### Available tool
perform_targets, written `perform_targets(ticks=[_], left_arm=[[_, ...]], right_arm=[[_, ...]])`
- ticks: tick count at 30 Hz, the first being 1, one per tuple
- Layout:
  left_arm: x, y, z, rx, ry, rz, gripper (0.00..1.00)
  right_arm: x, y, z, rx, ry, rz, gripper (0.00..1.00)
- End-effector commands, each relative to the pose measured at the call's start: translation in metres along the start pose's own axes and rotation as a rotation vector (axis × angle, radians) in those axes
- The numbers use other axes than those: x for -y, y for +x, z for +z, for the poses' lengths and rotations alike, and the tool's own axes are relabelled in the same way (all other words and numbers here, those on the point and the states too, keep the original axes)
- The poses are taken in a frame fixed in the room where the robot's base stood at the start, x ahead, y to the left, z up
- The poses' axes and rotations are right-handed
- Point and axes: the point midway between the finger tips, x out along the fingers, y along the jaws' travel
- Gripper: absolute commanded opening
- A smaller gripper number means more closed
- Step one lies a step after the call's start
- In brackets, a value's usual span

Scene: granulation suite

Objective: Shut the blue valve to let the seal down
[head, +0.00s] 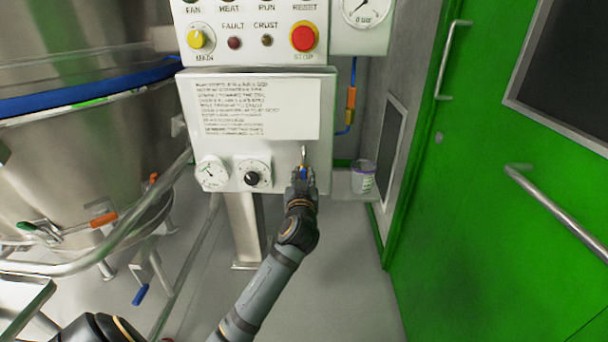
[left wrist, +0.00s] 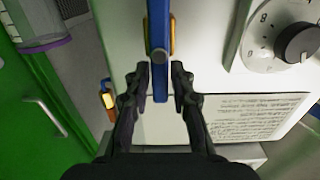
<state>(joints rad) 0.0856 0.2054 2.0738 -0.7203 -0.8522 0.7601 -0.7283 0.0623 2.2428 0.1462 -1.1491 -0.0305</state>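The blue valve handle (head: 303,173) is on the lower right of the white panel, below the printed notice, mostly hidden by my left gripper (head: 302,180). In the left wrist view the blue handle (left wrist: 158,85) is a straight bar with a round metal pivot and orange-yellow parts behind it. The fingers of my left gripper (left wrist: 161,72) stand open, one on each side of the bar's end. The left finger looks very near the bar; a small gap shows at the right finger. I cannot tell whether either touches. My right gripper is not in view.
The panel has a gauge (head: 212,173), a black knob (head: 252,175) and a red stop button (head: 303,37). A steel vessel (head: 80,150) with rails stands left; a green door (head: 500,190) is right. Floor between is clear.

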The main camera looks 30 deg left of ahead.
Motion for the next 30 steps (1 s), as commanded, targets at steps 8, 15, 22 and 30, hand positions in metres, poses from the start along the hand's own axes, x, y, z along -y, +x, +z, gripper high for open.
perform_targets(ticks=[8,15,22,30], left_arm=[[0.000,0.000,0.000,0.000,0.000,0.000,0.00],[-0.001,0.000,-0.001,0.000,0.026,0.001,0.00],[-0.005,0.000,-0.003,0.001,0.142,0.000,0.00],[-0.013,0.000,-0.002,0.000,0.382,0.001,0.00]], right_arm=[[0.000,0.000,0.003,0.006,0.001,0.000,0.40],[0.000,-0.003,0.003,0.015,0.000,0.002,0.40],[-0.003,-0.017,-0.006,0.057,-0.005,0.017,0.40],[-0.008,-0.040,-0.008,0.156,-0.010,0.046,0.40]])
